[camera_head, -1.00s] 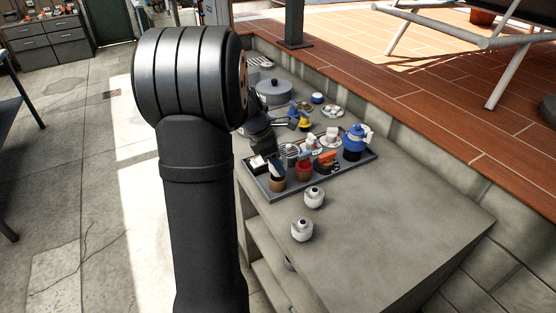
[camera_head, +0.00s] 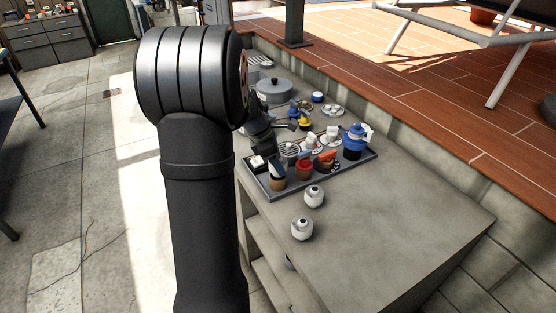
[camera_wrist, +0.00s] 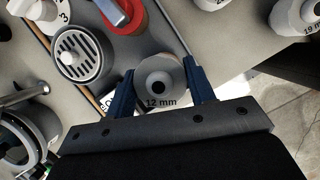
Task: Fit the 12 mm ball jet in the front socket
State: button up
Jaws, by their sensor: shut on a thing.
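In the wrist view my gripper (camera_wrist: 159,70) has its two blue fingers on either side of a round grey-white ball jet (camera_wrist: 158,92) marked "12 mm", with a dark hole in its middle. The gripper is shut on this jet. In the head view my gripper (camera_head: 266,140) is partly hidden behind my arm, at the left end of the tray, and the held jet cannot be made out there. I cannot tell which fitting is the front socket.
Two white jets (camera_head: 314,196) stand on the bare bench (camera_head: 385,220); one (camera_wrist: 297,17) reads "19 m". The grey tray (camera_head: 330,175) holds cups, a slotted drain cover (camera_wrist: 80,55), a red ring (camera_wrist: 125,18) and a blue-topped container (camera_head: 355,140). The bench's front right is clear.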

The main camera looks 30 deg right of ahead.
jog(key=shift+f, duration=1.05)
jog(key=shift+f, duration=0.25)
dwell(0.4)
jog(key=o, duration=1.2)
jog(key=shift+r, duration=0.1)
jog(key=shift+r, duration=2.45)
jog(key=shift+r, duration=0.1)
